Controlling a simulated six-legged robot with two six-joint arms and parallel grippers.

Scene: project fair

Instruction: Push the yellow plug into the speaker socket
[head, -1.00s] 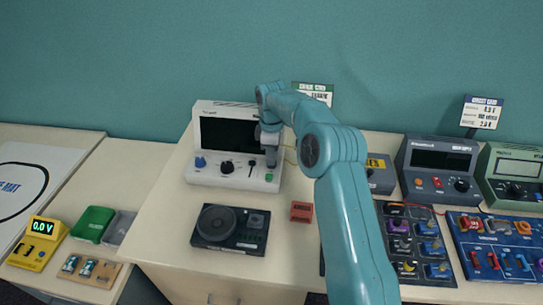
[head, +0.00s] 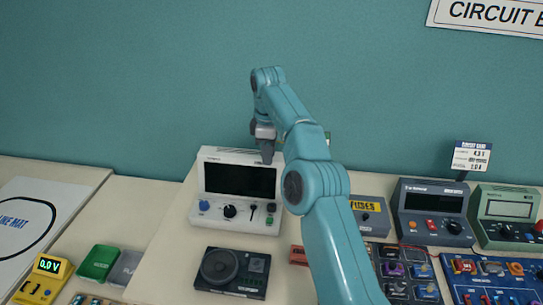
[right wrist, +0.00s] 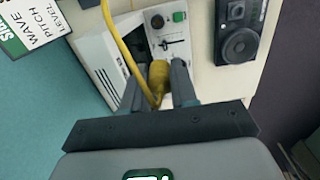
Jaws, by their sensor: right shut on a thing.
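The plug is not clear in the head view. The black speaker board (head: 231,272) lies in front of the white instrument and also shows at the top right of the wrist view (right wrist: 238,32). Its socket is too small to make out. My left gripper is out of view.
The white instrument (head: 197,212) has knobs and a slider along its front. A red block (head: 298,255) lies right of the speaker board. A fuses box (head: 371,222) and other instruments stand further right. Bare tabletop (head: 165,262) shows left of the board.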

